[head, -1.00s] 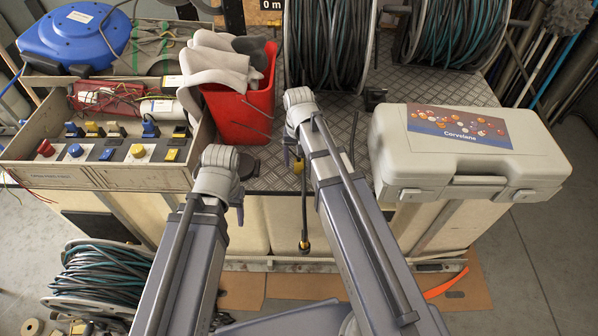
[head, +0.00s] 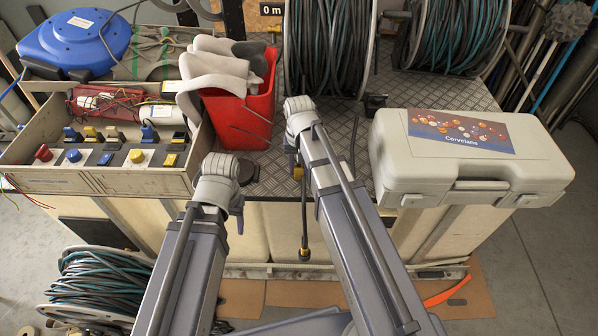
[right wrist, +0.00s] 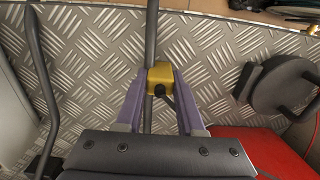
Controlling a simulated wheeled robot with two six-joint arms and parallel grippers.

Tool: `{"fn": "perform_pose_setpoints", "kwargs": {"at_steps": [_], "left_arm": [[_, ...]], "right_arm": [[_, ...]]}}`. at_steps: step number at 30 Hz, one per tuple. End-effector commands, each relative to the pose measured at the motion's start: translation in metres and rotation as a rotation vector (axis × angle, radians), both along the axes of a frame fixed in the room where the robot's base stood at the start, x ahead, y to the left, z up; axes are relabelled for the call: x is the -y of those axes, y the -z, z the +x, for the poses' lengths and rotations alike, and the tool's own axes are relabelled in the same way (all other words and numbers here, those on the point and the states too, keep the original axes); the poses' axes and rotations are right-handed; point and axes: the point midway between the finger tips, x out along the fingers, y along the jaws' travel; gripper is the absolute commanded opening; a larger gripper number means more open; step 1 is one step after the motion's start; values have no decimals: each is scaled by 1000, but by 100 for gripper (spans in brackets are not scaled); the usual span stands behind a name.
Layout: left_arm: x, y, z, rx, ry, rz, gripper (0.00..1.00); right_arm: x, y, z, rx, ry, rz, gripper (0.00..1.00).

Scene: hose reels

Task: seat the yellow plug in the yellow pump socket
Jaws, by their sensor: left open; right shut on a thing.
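In the right wrist view my right gripper (right wrist: 160,100) is shut on a yellow block-shaped piece (right wrist: 160,75) with a black round nub, apparently the yellow plug; a dark hose runs up from behind it. In the head view my right gripper (head: 297,172) is mostly hidden by its wrist, with a bit of yellow showing. A dark hose hangs below it over the table edge, with a yellow-ringed end (head: 304,253). Yellow fittings (head: 137,155) sit on that box; which is the pump socket I cannot tell.
The control box (head: 95,180) with red, blue and yellow fittings is at the left. A red bucket (head: 245,120) with gloves stands between it and my right arm. A grey case (head: 475,180) is at the right. Hose reels (head: 327,50) stand behind. Some metal plate (head: 350,125) is bare.

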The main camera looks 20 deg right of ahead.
Motion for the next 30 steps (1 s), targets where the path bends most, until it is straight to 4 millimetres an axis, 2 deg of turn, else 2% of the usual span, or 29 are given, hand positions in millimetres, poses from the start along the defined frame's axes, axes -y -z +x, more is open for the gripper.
{"fn": "perform_pose_setpoints", "kwargs": {"at_steps": [11, 17, 23, 30], "left_arm": [[0, 0, 0, 0, 0, 0, 57], [0, -6, 0, 0, 0, 0, 57], [0, -26, 0, 0, 0, 0, 57], [0, -63, 0, 0, -1, 0, 57]], "right_arm": [[0, 0, 0, 0, 0, 0, 0], [0, -6, 0, 0, 0, 0, 0], [0, -26, 0, 0, 0, 0, 0], [0, -63, 0, 0, 0, 0, 0]]}}
